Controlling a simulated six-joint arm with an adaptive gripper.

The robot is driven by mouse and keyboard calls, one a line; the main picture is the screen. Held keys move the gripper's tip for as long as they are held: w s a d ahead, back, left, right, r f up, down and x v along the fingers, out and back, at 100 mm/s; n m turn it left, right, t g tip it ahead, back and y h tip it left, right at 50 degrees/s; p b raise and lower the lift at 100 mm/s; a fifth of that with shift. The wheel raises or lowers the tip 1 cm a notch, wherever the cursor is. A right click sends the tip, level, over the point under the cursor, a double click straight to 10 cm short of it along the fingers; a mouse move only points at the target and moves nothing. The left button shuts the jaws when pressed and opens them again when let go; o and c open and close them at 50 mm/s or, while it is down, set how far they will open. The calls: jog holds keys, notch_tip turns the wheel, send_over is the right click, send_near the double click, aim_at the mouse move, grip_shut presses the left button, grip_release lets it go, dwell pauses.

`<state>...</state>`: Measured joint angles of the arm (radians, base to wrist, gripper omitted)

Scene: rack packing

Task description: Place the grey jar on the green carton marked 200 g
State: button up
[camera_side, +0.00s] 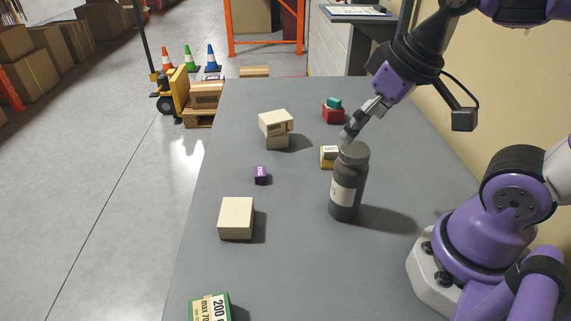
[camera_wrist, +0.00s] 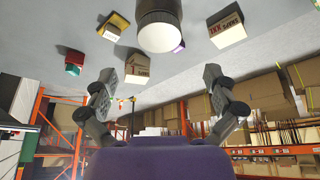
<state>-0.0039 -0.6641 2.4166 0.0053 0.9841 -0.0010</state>
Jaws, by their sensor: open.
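The grey jar (camera_side: 348,183) stands upright on the table, with a pale label and a grey lid. Its top also shows at the upper middle of the wrist view (camera_wrist: 160,25). The green carton marked 200 g (camera_side: 211,308) lies at the near left of the table, partly cut off by the bottom edge of the side view. It is not seen in the wrist view. My gripper (camera_side: 350,132) is open and empty, close to the jar's lid in the side view. In the wrist view its two fingers (camera_wrist: 160,92) are spread wide, with the jar beyond and above them; I cannot tell whether they touch it.
A yellow box with a white one on it (camera_side: 329,156) is close behind the jar. The table's middle near the green carton is clear.

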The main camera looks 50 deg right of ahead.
aim_at(352, 166)
jog(key=g, duration=0.2)
jog(key=w+r+g, duration=0.1)
jog(key=g, duration=0.1)
jog(key=shift+a, duration=0.1)
jog(key=shift+g, duration=0.3)
notch_tip(352, 166, down, 10)
jog(key=shift+s+f, duration=0.1)
jog(key=c, duration=1.5)
